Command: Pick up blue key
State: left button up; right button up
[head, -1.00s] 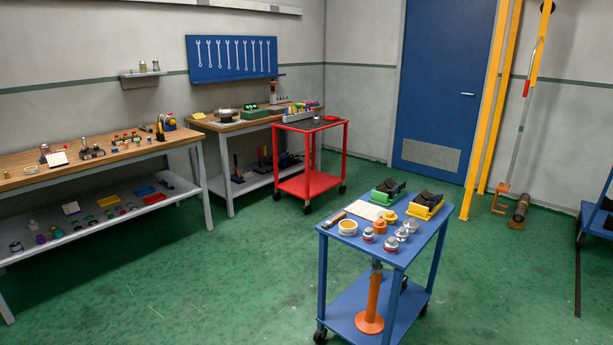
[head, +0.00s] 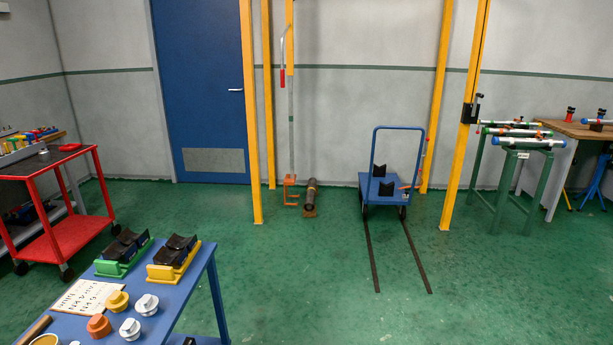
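I cannot make out a blue key in the head view. The nearest surface is a blue cart (head: 190,296) at the lower left. On it stand a green pipe vise block (head: 122,254) and a yellow one (head: 174,259), both with black jaws. A white card with small markings (head: 88,297), a yellow knob (head: 118,301), an orange knob (head: 99,325) and several grey-white knobs (head: 147,304) lie in front of them. Neither of my grippers is in view.
A red cart (head: 50,165) stands at the left. A blue platform trolley (head: 382,190) stands beyond open green floor, between yellow posts (head: 462,120). Green stands with pipes (head: 520,165) and a wooden bench (head: 585,130) are at the right. The middle floor is clear.

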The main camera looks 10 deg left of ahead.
aim_at(27, 134)
jog(key=i, duration=0.95)
jog(key=i+l+u, duration=0.15)
jog(key=i, duration=0.75)
jog(key=i+u, duration=0.1)
jog(key=i, duration=0.85)
jog(key=i+l+u, duration=0.15)
jog(key=i, duration=0.85)
jog(key=i+j+u, duration=0.15)
jog(key=i+u, duration=0.55)
jog(key=u, duration=0.2)
jog(key=i+u, duration=0.45)
jog(key=i+l+u, duration=0.2)
jog(key=u, duration=0.25)
jog(key=i+j+u, duration=0.25)
jog(key=i, duration=0.55)
jog(key=i+l+u, duration=0.1)
jog(key=i+u, duration=0.15)
jog(key=i, duration=0.5)
jog(key=i+l+u, duration=0.15)
jog(key=i, duration=0.35)
jog(key=i+l+u, duration=0.1)
jog(key=i, duration=0.4)
jog(key=i+l+u, duration=0.15)
jog(key=i, duration=0.35)
jog(key=l, duration=0.15)
